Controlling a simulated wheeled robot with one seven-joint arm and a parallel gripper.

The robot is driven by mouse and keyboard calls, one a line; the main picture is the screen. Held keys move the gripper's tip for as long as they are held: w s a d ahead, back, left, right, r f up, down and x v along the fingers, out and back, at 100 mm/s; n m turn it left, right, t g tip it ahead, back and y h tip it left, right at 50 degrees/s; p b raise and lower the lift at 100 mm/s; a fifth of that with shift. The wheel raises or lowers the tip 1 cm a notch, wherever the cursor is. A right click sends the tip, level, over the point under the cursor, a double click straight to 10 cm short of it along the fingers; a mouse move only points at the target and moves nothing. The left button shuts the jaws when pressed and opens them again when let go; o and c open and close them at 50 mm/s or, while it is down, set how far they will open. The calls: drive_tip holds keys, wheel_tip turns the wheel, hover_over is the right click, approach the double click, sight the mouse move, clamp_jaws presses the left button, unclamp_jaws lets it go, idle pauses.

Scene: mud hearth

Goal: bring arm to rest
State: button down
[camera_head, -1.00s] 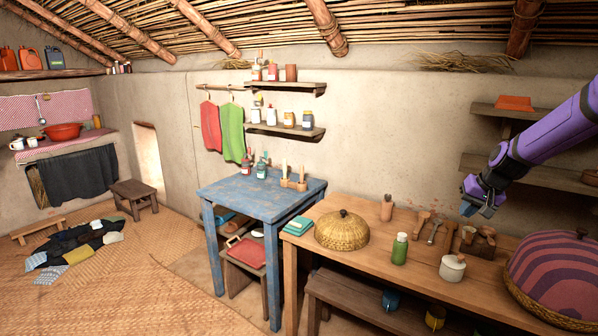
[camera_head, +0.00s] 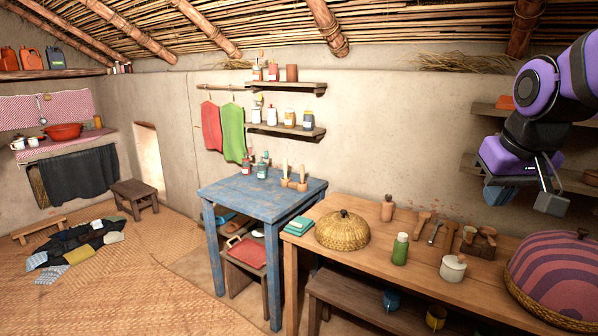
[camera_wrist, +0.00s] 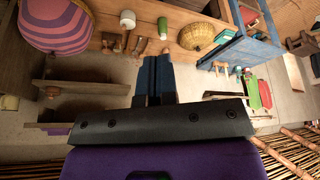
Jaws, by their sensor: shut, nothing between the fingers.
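My arm, purple and black, shows at the right edge of the head view. My gripper (camera_head: 524,194) hangs in the air above the right part of the wooden table (camera_head: 330,215), in front of the wall shelves. In the wrist view my gripper (camera_wrist: 153,85) has its two blue-grey fingers together, with nothing between them. The wrist view is upside down, with the table at the top and the roof at the bottom.
On the table stand a woven dome lid (camera_head: 342,231), a green bottle (camera_head: 400,249), a white jar (camera_head: 453,268) and a striped purple dome (camera_head: 558,278). A wall shelf (camera_head: 489,110) is behind my arm. A blue table (camera_head: 262,187) stands left.

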drive_tip(key=s+a, duration=0.1)
drive_tip(key=s, duration=1.2)
drive_tip(key=shift+s+n+t+y, duration=0.3)
drive_tip(key=shift+s+t, duration=0.05)
drive_tip(key=shift+t, duration=0.05)
